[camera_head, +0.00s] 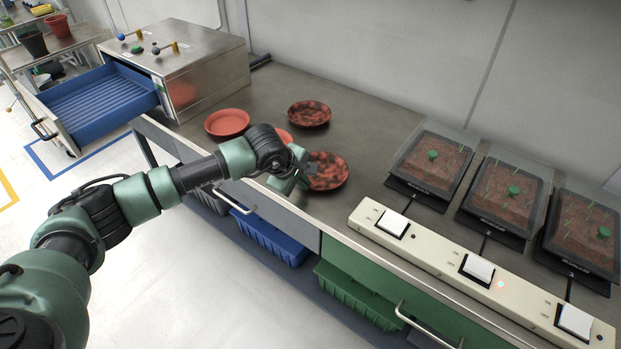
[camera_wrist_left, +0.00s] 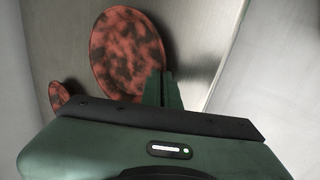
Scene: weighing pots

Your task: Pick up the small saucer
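Several saucers lie on the bench. A red-and-black mottled saucer (camera_head: 330,172) is at the bench's front, right beside my left gripper (camera_head: 303,176). It also fills the upper middle of the left wrist view (camera_wrist_left: 125,52), where a green finger overlaps its lower right edge. Another mottled saucer (camera_head: 309,113) lies farther back, and a plain orange-red saucer (camera_head: 227,122) lies to the left. A plain reddish saucer (camera_head: 285,135) is mostly hidden behind my left wrist. Which one is the small saucer is unclear. Contact and finger gap cannot be made out. My right gripper is not in view.
A long white switch panel (camera_head: 440,252) runs along the front right of the bench. Covered soil trays (camera_head: 432,160) stand behind it. A metal cabinet (camera_head: 205,80) with an open blue drawer (camera_head: 105,100) is at the left. The bench between the back saucer and trays is clear.

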